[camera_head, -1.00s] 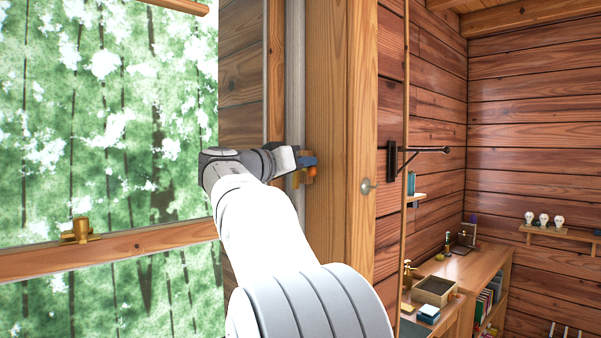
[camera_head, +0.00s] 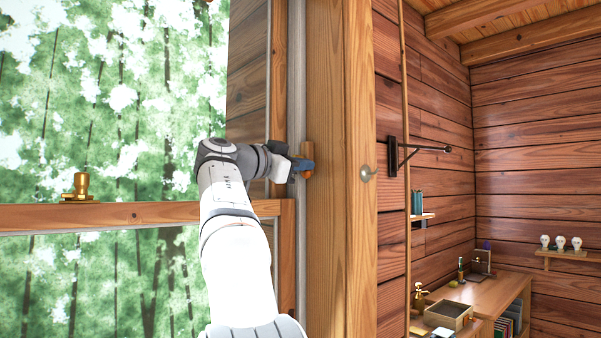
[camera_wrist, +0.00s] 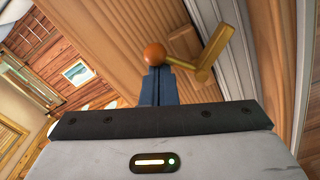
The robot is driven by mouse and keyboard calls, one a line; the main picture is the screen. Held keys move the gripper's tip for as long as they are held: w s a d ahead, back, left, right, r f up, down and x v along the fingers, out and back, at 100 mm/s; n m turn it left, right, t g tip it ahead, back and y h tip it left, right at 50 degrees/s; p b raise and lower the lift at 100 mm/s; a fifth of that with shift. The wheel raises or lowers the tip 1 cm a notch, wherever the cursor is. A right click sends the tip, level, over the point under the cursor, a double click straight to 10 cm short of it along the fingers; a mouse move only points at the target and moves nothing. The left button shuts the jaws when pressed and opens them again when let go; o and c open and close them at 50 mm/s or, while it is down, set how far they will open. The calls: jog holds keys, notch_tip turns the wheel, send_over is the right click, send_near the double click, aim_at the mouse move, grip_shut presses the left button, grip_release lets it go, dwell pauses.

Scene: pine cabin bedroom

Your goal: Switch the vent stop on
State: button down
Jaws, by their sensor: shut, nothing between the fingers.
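A brass lever with an orange ball tip, which looks like the vent stop, is mounted on the wooden window jamb. In the wrist view the lever (camera_wrist: 207,62) is bent, and its ball (camera_wrist: 154,54) is at the left end of a thin arm. My gripper (camera_wrist: 155,80) has its blue fingers shut and empty, with their tips right at the ball. Whether they touch it, I cannot tell. In the head view my gripper (camera_head: 303,165) is at the jamb, and part of the brass lever (camera_head: 309,150) shows just above the fingers. The rest is hidden behind them.
A brass window catch (camera_head: 80,187) stands on the sash rail (camera_head: 130,215) at left. A round metal knob (camera_head: 367,173) is on the post right of my gripper. Further right are a wall bracket (camera_head: 420,149) and a desk (camera_head: 487,292) with small items.

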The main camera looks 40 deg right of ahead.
jog(key=shift+w+f, duration=0.1)
jog(key=shift+f, duration=0.15)
jog(key=shift+d, duration=0.1)
dwell(0.5)
jog(key=r+p, duration=0.1)
jog(key=s+r, duration=0.1)
jog(key=d+r+p, duration=0.1)
jog(key=r, duration=0.1)
jog(key=shift+s+p, duration=0.3)
jog(key=shift+s, duration=0.05)
jog(key=a+b, duration=0.2)
jog(key=a, duration=0.8)
jog(key=shift+w+f, duration=0.25)
jog(key=shift+f, duration=0.15)
